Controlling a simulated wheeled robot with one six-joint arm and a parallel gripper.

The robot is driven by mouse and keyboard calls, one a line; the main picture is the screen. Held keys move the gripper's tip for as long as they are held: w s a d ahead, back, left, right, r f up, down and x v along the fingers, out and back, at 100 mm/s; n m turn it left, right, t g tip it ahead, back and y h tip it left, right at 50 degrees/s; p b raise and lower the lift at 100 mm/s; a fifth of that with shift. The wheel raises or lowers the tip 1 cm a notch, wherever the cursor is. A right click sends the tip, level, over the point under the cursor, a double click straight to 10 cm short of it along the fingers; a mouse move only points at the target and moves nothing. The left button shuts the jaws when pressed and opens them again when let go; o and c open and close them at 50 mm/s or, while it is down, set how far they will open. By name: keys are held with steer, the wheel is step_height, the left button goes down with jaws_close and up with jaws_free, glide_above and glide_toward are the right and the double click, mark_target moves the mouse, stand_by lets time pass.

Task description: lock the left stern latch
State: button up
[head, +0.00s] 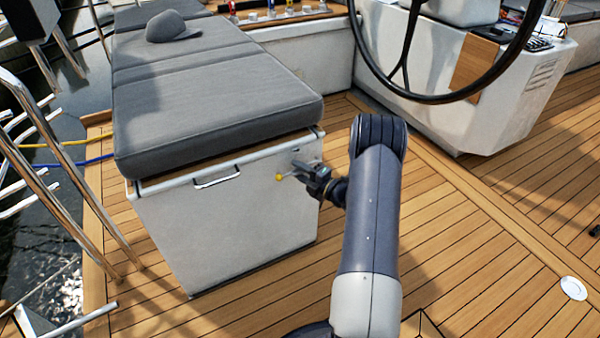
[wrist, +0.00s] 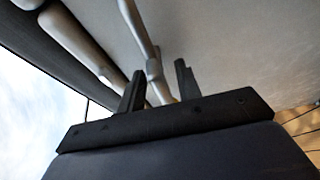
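The left stern latch appears to be the small lever with a yellow knob (head: 279,177) on the white end face of the cushioned locker, near its upper right corner. My gripper (head: 300,170) is right at it, coming from the right. In the wrist view my gripper (wrist: 160,72) has its two dark fingers apart. A thin grey metal bar (wrist: 152,60) shows between or just beyond the fingers. I cannot tell whether they touch it. The latch's base is partly hidden by my gripper in the head view.
The white locker (head: 230,230) has a metal handle (head: 217,178) left of the latch and a grey cushion (head: 215,100) overhanging above. A steering wheel (head: 440,98) and white console (head: 500,100) stand to the right. Steel rails (head: 60,180) are at left. Teak deck (head: 480,260) is clear at right.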

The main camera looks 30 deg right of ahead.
steer(key=shift+c, duration=0.5)
jaws_close()
